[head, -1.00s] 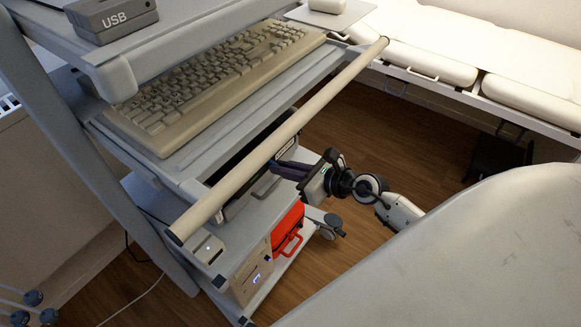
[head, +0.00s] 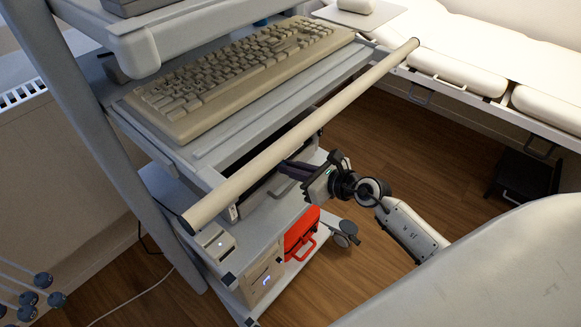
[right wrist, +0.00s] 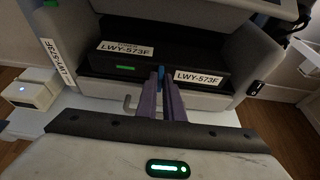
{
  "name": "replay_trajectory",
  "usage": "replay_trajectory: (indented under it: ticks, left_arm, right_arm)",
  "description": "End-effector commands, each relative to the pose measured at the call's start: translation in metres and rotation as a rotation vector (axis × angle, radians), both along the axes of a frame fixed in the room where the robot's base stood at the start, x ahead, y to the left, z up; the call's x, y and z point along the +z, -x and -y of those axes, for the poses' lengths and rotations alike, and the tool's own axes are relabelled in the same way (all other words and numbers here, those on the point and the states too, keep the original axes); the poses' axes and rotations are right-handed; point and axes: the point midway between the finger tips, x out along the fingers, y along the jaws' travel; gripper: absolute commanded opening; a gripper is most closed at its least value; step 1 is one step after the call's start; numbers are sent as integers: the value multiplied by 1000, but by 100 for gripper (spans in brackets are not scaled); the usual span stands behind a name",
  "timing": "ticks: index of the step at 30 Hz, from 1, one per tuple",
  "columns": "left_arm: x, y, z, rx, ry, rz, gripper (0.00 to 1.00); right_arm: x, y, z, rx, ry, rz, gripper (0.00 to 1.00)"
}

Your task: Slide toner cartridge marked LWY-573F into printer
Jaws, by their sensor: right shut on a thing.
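The printer (right wrist: 205,99) is a grey machine with an open front bay, seen close up in the right wrist view. In the head view, the printer (head: 262,192) is mostly hidden under the keyboard shelf. The black toner cartridge (right wrist: 215,66) lies in the bay, with an LWY-573F label on its front; how deep it sits I cannot tell. Another LWY-573F label and a green mark show on the black part at left. My right gripper (right wrist: 162,80) has its purple fingers shut on the cartridge's small blue tab. It also shows in the head view (head: 287,168). My left gripper is out of view.
A beige keyboard (head: 245,75) lies on the shelf above, behind a long pale rail (head: 300,135). Below are a red case (head: 300,232) and a beige box (head: 262,276). A small white device (right wrist: 30,92) stands left of the printer.

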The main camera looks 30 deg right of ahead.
Motion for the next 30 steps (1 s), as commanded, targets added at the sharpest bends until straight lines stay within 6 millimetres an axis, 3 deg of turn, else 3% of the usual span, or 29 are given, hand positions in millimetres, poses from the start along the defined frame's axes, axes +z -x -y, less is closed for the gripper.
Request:
replay_trajectory:
  ticks: [8, 9, 13, 23, 30]
  left_arm:
    - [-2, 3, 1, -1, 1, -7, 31]
    - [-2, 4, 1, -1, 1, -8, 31]
    - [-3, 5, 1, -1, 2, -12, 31]
    - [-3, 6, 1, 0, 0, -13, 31]
    - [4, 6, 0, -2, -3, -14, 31]
  right_arm:
    - [2, -1, 0, -1, 0, 6, 0]
    - [2, -1, 0, -1, 0, 6, 9]
    - [2, -1, 0, -1, 0, 5, 29]
    - [-1, 4, 1, 1, 2, -4, 29]
    - [14, 37, 13, 0, 4, -3, 29]
